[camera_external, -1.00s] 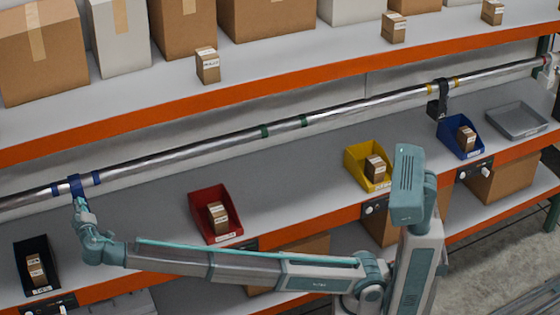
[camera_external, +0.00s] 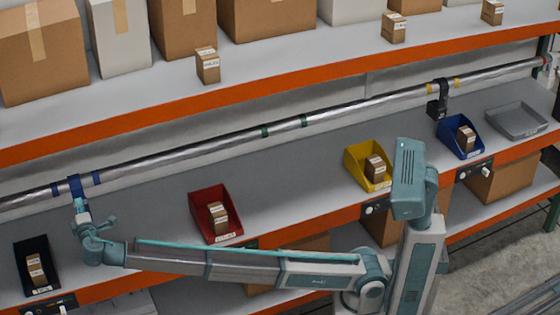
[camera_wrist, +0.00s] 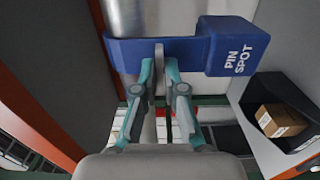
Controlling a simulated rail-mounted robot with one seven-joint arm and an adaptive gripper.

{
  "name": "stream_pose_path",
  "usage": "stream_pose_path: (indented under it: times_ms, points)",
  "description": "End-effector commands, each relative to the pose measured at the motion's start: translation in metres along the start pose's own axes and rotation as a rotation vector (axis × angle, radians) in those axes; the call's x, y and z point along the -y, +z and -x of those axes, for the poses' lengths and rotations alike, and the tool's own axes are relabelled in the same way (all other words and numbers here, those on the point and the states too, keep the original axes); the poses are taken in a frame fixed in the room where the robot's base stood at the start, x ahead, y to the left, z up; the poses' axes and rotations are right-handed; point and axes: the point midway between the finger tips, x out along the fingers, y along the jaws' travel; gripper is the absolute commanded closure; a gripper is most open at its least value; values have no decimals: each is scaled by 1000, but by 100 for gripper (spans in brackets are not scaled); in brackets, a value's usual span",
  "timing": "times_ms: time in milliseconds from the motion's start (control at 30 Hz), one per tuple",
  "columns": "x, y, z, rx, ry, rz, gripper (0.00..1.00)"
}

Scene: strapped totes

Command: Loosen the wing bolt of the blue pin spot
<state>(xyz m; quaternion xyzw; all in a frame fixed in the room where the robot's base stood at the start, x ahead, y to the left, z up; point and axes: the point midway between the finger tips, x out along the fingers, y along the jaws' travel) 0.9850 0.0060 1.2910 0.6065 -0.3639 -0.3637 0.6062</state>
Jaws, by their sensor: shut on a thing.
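The blue pin spot (camera_wrist: 230,48), with white "PIN SPOT" lettering, hangs by its clamp on the metal pipe (camera_wrist: 127,18). In the external view the blue pin spot (camera_external: 75,184) is on the left part of the pipe, between two blue bands. A thin grey wing bolt (camera_wrist: 159,55) sticks out below the clamp in the wrist view. My gripper (camera_wrist: 160,75) is shut on the wing bolt, one finger on each side. In the external view my gripper (camera_external: 81,206) is just below the clamp; its fingertips are too small to make out there.
A black bin (camera_external: 38,268) with a small box stands below left of my gripper, and a red bin (camera_external: 215,213) to its right. A black fixture (camera_external: 438,100) hangs farther right on the pipe. An upper shelf (camera_external: 300,75) with boxes is behind and above the pipe.

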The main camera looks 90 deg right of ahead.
Motion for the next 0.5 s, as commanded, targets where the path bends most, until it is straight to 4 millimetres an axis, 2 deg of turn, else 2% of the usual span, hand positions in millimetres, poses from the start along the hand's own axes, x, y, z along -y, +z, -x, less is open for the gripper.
stream_pose_path:
  times_ms: [467,500]
  points:
    - [0,0,0,1,1,16,100]
    - [0,0,0,1,1,16,89]
